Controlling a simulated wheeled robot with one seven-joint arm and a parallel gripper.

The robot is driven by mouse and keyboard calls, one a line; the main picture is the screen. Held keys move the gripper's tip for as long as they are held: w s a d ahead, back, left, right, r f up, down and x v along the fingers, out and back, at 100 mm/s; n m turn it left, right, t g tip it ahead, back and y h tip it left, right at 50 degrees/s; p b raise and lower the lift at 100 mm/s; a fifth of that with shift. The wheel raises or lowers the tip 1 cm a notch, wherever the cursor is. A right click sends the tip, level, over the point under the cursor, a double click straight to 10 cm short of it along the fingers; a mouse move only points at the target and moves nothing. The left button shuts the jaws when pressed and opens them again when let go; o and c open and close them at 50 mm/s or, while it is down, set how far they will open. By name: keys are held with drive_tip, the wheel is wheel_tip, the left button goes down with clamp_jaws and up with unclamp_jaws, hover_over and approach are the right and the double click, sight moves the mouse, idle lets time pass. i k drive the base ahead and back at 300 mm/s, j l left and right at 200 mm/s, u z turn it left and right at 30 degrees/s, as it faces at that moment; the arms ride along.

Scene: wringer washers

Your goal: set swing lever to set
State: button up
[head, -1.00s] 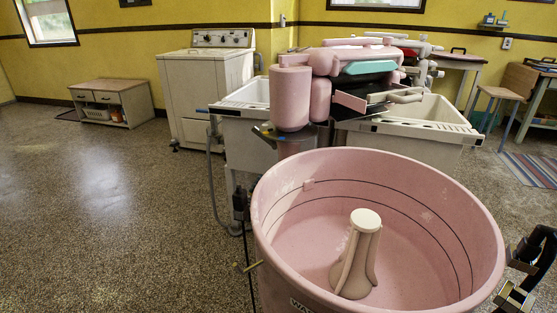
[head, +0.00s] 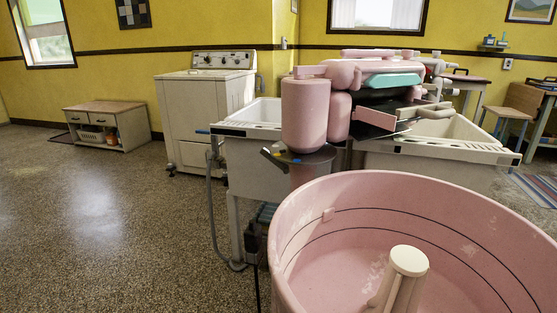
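The pink wringer head (head: 305,115) sits on a post beside a large pink tub (head: 330,225). Just under its rounded housing, a small dark lever (head: 272,158) with a yellowish part sticks out to the left over a dark round plate (head: 312,156). It looks like the swing lever, but it is small and I cannot read its setting. My gripper is not in the view now.
The tub with its pale agitator (head: 405,270) fills the lower right. White rinse basins (head: 440,150) stand behind the wringer. A white washer (head: 207,105) and a low cabinet (head: 108,128) stand at the back left. The speckled floor (head: 120,230) on the left is clear.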

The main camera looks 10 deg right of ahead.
sight(284, 167)
drive_tip(key=i+j+z, duration=0.1)
drive_tip(key=j, duration=0.3)
drive_tip(key=i+j+z, duration=0.1)
drive_tip(key=j, duration=0.25)
drive_tip(key=i+j, duration=0.1)
drive_tip(key=j, duration=0.3)
drive_tip(key=i+j+z, duration=0.15)
drive_tip(key=j, duration=0.25)
